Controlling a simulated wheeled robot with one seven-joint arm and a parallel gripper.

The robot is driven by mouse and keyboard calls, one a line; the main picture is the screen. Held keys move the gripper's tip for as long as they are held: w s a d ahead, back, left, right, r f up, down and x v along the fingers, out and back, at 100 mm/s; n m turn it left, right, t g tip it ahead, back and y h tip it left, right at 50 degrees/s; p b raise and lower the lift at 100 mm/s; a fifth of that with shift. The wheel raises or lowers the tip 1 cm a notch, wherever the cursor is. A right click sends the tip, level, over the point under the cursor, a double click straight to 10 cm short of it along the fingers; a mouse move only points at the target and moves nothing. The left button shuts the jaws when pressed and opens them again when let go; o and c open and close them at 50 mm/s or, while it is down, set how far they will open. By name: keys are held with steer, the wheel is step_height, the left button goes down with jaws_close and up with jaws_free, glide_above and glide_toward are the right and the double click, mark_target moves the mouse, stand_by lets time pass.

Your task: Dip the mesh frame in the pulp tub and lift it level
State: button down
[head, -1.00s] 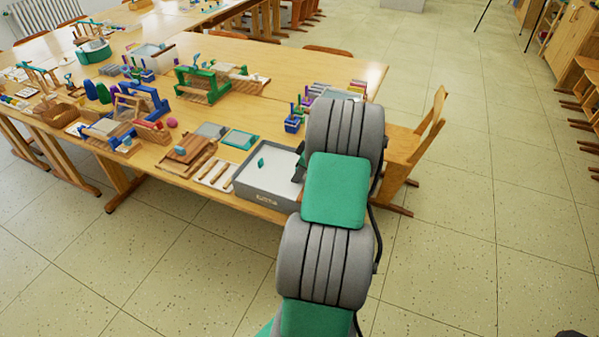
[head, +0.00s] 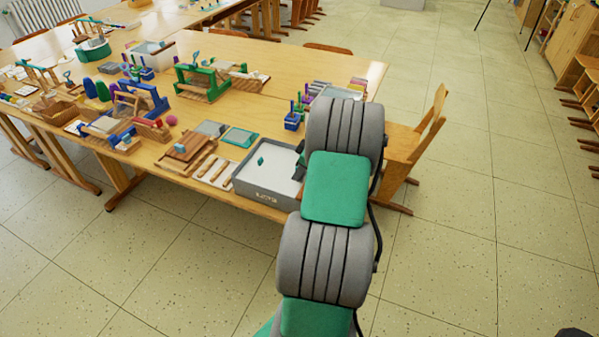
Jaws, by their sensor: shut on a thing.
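The pulp tub (head: 262,194) is a grey rectangular box with pale contents and lettering on its front wall. It stands at the near right edge of the table. A small teal piece (head: 261,161) shows against the pale surface inside it. It looks like a part of the mesh frame; the rest of the frame cannot be made out. My gripper (head: 299,162) is mostly hidden behind my arm, with a dark part showing at the tub's right side. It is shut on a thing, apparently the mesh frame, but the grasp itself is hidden.
Left of the tub lie a teal-edged panel (head: 239,137), a grey panel (head: 211,128), wooden strips (head: 212,170) and a wooden stack (head: 186,149). Several small looms crowd the table (head: 262,83). A wooden chair (head: 415,145) stands close at the right. The floor in front is clear.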

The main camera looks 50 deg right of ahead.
steer(key=shift+r+p, duration=1.95)
steer(key=shift+r, duration=1.6)
steer(key=shift+r+p, duration=1.55)
steer(key=shift+r, duration=0.95)
